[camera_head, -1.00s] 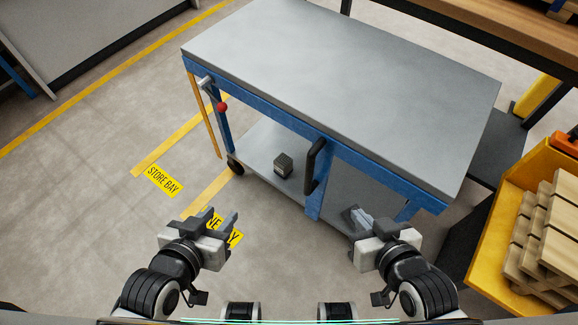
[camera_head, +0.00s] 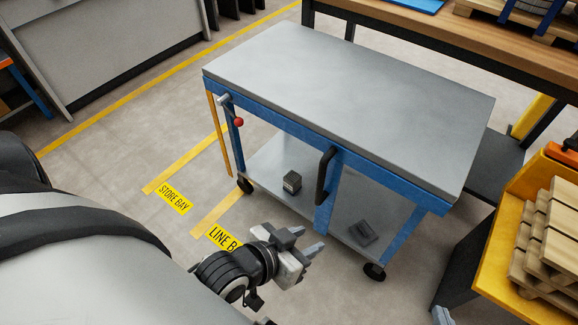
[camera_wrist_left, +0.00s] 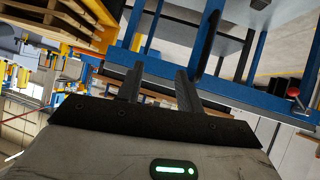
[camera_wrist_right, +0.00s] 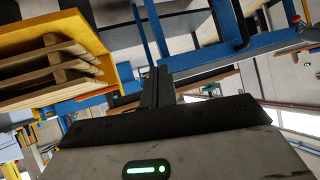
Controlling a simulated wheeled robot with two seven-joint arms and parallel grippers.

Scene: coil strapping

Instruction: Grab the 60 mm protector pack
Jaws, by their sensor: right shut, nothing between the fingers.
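Two small dark packs lie on the cart's lower shelf. One box-like pack (camera_head: 292,181) stands left of the black handle, and a flatter, tilted-looking pack (camera_head: 363,232) lies to its right. I cannot read a size on either, so I cannot tell which is 60 mm. My left gripper (camera_head: 311,238) is open and empty, in front of the cart and apart from both packs; its spread fingers show in the left wrist view (camera_wrist_left: 160,82). My right gripper (camera_wrist_right: 158,84) is shut and empty in the right wrist view; only a grey tip shows at the head view's bottom edge.
The blue cart has a bare grey top (camera_head: 350,100), a black upright handle (camera_head: 326,174) and a red knob (camera_head: 239,122). A yellow bin (camera_head: 510,235) with wooden pallets stands at right. A workbench (camera_head: 460,45) is behind. Floor on the left is clear.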

